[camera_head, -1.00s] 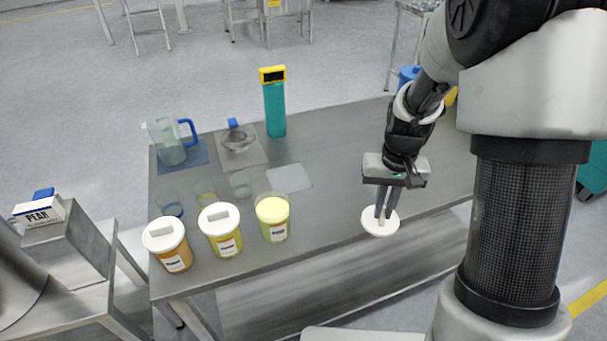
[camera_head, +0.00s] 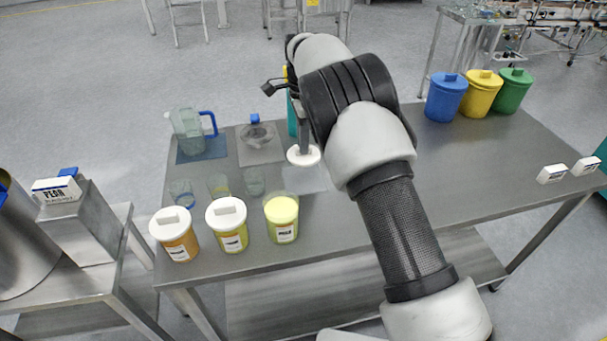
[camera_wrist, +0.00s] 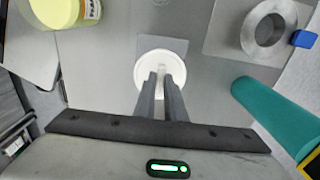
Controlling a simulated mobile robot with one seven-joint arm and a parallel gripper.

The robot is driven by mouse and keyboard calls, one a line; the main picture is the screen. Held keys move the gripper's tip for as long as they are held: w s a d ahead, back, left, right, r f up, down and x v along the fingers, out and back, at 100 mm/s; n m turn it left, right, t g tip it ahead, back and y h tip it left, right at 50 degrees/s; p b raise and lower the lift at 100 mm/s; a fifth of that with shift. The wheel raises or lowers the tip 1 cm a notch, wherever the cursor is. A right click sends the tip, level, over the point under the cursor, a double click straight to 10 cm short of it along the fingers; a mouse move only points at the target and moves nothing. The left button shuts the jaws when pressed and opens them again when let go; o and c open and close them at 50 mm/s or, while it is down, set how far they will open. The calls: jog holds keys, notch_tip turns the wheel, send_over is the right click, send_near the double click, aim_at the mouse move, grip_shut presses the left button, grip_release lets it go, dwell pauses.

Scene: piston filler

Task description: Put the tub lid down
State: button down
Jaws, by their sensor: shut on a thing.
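The white round tub lid (camera_head: 303,156) is in my gripper, which is shut on it. In the wrist view the lid (camera_wrist: 149,64) sits at the tips of the two fingers (camera_wrist: 161,82), over or near a light grey mat (camera_wrist: 178,46). I cannot tell whether the lid touches the mat. In the head view the mat (camera_head: 308,183) shows in front of the lid, and my arm hides part of that area. An uncovered tub with yellow contents (camera_head: 281,218) stands nearby; it also shows in the wrist view (camera_wrist: 62,12).
Two lidded tubs (camera_head: 227,225) (camera_head: 175,234) stand left of the open one, with several clear cups (camera_head: 219,187) behind. Coloured bins (camera_head: 446,97) stand at the back right.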

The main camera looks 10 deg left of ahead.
notch_tip(320, 180, down, 9)
dwell(0.4)
jog(key=shift+f, duration=0.1)
jog(key=c, duration=1.8)
grip_release()
notch_tip(320, 180, up, 12)
jog(key=shift+d+r, duration=0.1)
jog(key=shift+r, duration=0.05)
